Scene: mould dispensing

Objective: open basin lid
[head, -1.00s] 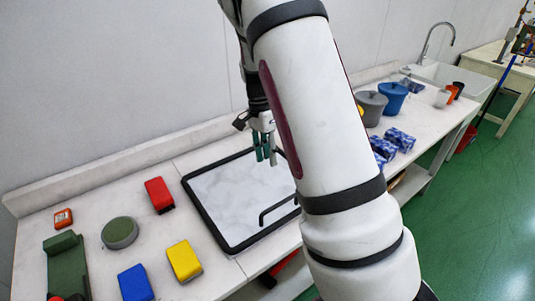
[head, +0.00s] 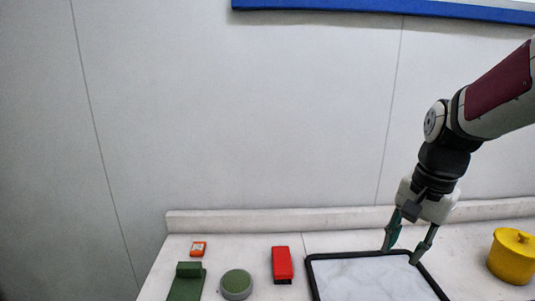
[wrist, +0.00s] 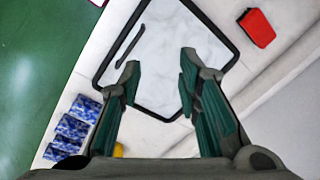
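The basin lid (head: 372,281) is a white marbled panel with a black frame, set in the counter; it lies flat and looks closed. In the wrist view the lid (wrist: 170,45) fills the upper middle. Its thin black bar handle (wrist: 131,46) lies on the lid's left part there, beyond the left fingertip. The handle is out of the head view. My gripper (head: 402,250) is above the lid's far right part, pointing down. In the wrist view my gripper (wrist: 158,78) is open, with nothing between its green fingers.
A red block (head: 281,264), an orange box (head: 198,248), a green round container (head: 236,284) and a green block (head: 187,283) stand left of the lid. A yellow lidded pot (head: 513,256) stands to the right. Several blue boxes (wrist: 73,128) show in the wrist view. The wall is behind the counter.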

